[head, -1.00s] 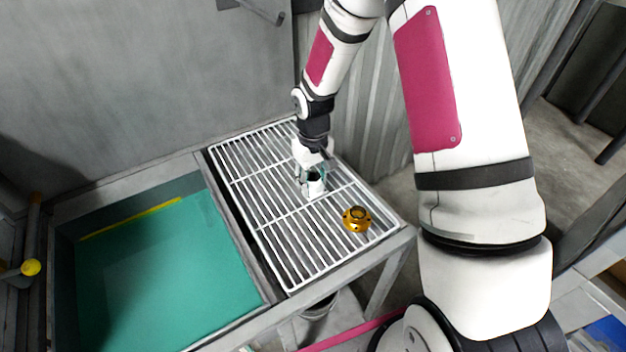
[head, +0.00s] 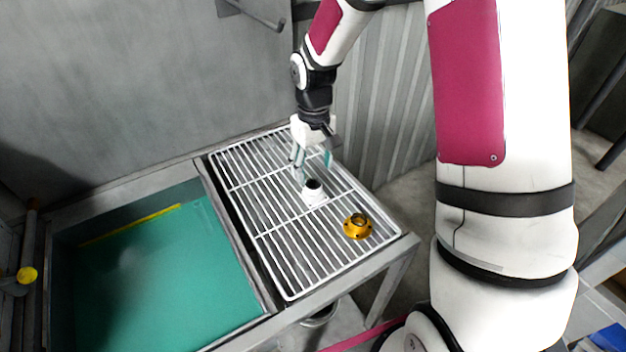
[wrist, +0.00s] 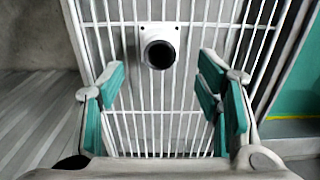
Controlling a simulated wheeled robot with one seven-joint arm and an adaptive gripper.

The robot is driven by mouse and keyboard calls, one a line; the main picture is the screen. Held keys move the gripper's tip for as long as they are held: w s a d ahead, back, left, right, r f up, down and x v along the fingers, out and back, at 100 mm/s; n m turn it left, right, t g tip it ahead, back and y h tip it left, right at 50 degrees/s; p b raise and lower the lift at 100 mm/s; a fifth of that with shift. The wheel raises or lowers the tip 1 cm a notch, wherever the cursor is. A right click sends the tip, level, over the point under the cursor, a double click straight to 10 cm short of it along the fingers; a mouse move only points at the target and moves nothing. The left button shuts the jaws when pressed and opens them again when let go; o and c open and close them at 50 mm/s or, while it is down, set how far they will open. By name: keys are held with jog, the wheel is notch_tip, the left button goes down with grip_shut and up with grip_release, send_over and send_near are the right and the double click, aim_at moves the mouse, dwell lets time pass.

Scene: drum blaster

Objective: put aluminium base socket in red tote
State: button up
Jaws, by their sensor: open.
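The aluminium base socket (head: 314,193) is a pale, whitish piece with a dark round opening, standing on the white wire rack. In the wrist view the socket (wrist: 159,50) shows its square flange and dark bore, beyond the fingertips and centred between them. My gripper (head: 313,160) is open and empty, just above and behind the socket, not touching it. Its teal finger pads (wrist: 165,90) stand wide apart in the wrist view. I see no red tote in these frames.
A gold flanged part (head: 357,226) sits on the wire rack (head: 262,228) to the right of the socket. A basin with a teal floor (head: 165,275) lies to the left. A grey wall stands behind. The rack's left half is clear.

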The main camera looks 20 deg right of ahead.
jog(key=s+r+t, duration=0.1)
jog(key=s+r, duration=0.4)
jog(key=r, duration=0.4)
jog(key=s+r+t, duration=0.1)
jog(key=s+r, duration=0.3)
jog(key=r, duration=0.5)
jog(key=s+r+m+t, duration=0.1)
jog(key=s+r, duration=0.1)
jog(key=s, duration=0.5)
jog(key=s+r+m+t, duration=0.1)
jog(key=s+r+t, duration=0.1)
jog(key=s, duration=0.5)
jog(key=shift+s+a+r, duration=0.25)
jog(key=shift+s+r, duration=0.15)
jog(key=shift+r, duration=0.25)
jog(key=shift+o, duration=0.3)
jog(key=shift+s, duration=0.3)
jog(key=n+g+b, duration=0.5)
jog(key=n+b, duration=0.2)
jog(key=n, duration=1.3)
send_over(313, 184)
notch_tip(313, 184, down, 18)
jog(key=f, duration=0.7)
jog(key=shift+s+a+b, duration=0.15)
jog(key=shift+s+b, duration=0.05)
jog(key=shift+b, duration=0.15)
jog(key=shift+w+d+f, duration=0.15)
jog(key=shift+f, duration=1.45)
jog(key=shift+w+d+f, duration=0.1)
jog(key=shift+f, duration=1.5)
